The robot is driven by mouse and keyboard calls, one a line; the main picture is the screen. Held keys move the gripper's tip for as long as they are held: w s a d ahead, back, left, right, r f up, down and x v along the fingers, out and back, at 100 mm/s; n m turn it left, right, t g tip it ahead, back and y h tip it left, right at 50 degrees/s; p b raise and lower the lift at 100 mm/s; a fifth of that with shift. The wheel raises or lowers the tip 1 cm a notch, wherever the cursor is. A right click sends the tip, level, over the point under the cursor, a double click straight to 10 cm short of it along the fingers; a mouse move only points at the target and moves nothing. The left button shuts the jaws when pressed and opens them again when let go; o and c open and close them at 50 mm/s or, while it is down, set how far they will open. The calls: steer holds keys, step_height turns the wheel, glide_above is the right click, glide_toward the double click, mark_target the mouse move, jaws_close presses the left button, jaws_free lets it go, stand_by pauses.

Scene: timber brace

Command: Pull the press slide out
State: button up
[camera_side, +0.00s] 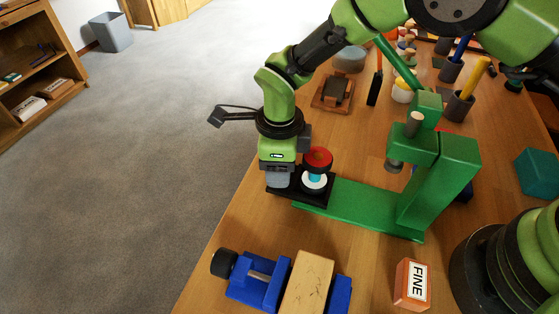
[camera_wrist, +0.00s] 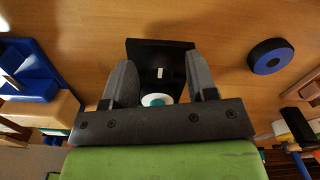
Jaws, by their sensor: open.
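The green press (camera_side: 440,180) stands on the table with its long green base running left. A black slide plate (camera_side: 312,199) sits at the base's left end, carrying a white disc with a cyan centre (camera_side: 314,182). In the wrist view the black plate (camera_wrist: 145,52) has a small white mark, and part of the white disc (camera_wrist: 157,99) shows. My gripper (camera_side: 280,181) is low over the plate's left end. In the wrist view its fingers (camera_wrist: 162,78) are apart, one on each side of the plate, with nothing clamped. Contact with the plate is unclear.
A red ring-shaped thing (camera_side: 318,157) shows just behind the white disc. A blue vise (camera_side: 257,285) with a wooden block (camera_side: 307,283) and an orange FINE box (camera_side: 412,284) are in front. A black ring with blue centre (camera_wrist: 270,56) lies right in the wrist view. The table's left edge is close.

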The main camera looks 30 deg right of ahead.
step_height(320, 180, up, 10)
stand_by(0.5)
